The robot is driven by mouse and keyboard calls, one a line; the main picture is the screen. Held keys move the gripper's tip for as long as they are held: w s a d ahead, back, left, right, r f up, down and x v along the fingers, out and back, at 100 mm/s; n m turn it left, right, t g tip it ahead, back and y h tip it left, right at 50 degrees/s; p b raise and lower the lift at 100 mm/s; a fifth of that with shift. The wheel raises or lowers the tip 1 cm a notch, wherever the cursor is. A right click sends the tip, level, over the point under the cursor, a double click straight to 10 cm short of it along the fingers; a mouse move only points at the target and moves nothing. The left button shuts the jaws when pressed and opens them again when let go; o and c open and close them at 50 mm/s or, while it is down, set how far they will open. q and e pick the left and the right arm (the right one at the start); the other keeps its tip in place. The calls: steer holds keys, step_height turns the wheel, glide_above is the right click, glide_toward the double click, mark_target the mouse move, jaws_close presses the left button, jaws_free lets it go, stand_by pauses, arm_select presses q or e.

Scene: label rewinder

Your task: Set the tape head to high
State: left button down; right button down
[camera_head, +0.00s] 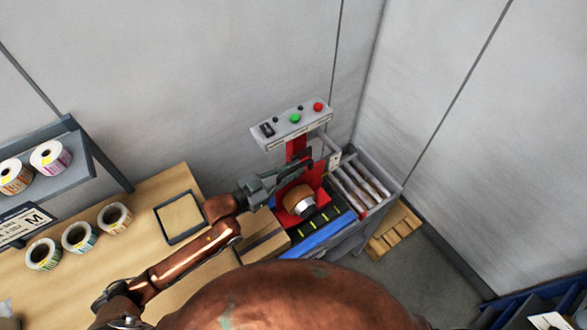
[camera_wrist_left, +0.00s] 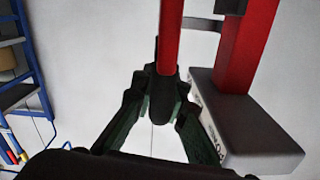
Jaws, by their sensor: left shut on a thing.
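The machine stands at the right end of the workbench, with a red column (camera_head: 296,148) under a grey control panel. A brown roll-like part with a pale round end (camera_head: 303,203) sits low in front of the column, probably the tape head; its height setting is unclear. My left gripper (camera_head: 300,162) reaches in from the left, above this part and close to the column. In the left wrist view, my left gripper (camera_wrist_left: 163,85) is shut around the dark lower end of a red bar (camera_wrist_left: 171,30). The fingers hide part of the grip. My right gripper is not in view.
The control panel (camera_head: 292,125) with green and red buttons overhangs the gripper; it also shows close by in the left wrist view (camera_wrist_left: 245,130). A roller bed (camera_head: 362,182) lies right of the column. Label rolls (camera_head: 80,237) and a black-framed tray (camera_head: 181,217) are on the workbench (camera_head: 150,205).

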arm_select(q)
step_height(320, 180, up, 6)
steer(key=p, duration=0.4)
steer(key=shift+r, duration=0.2)
steer(key=c, duration=2.4)
jaws_free()
steer(key=o, duration=0.5)
steer(key=shift+f, duration=0.2)
steer(key=shift+c, duration=0.2)
steer(key=shift+s+a, duration=0.15)
steer(key=shift+a, duration=0.05)
steer(key=v, duration=1.1)
steer(key=shift+a, duration=0.2)
